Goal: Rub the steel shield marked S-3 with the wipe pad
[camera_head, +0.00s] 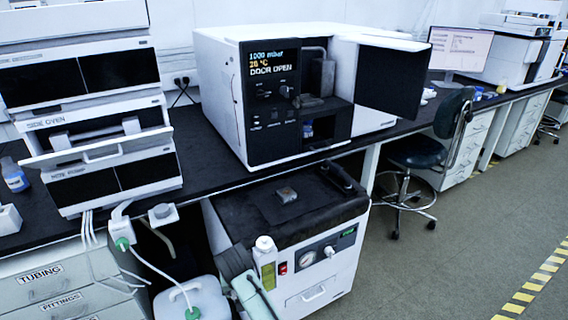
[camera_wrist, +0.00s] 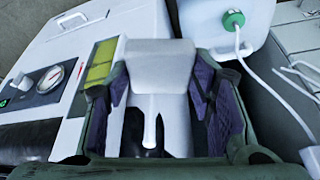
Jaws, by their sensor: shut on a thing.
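My gripper (camera_wrist: 160,78) is shut around a pale, block-like piece (camera_wrist: 158,62) with a rounded white stem toward me. I cannot tell for certain whether this is the wipe pad. In the head view my gripper is low, in front of the black-topped cart (camera_head: 241,222). No S-3 mark is readable, so I cannot pick out the steel shield. A small grey block (camera_head: 287,195) lies on the cart top. The oven (camera_head: 218,85) on the bench has its door (camera_head: 390,80) open, with grey metal parts (camera_head: 321,75) inside.
A stack of instruments (camera_head: 105,150) with a pulled-out tray (camera_head: 97,152) stands on the bench at left. A white canister (camera_head: 190,298) with a green cap and tubing is beside my gripper. A chair (camera_head: 415,152) stands right of the cart.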

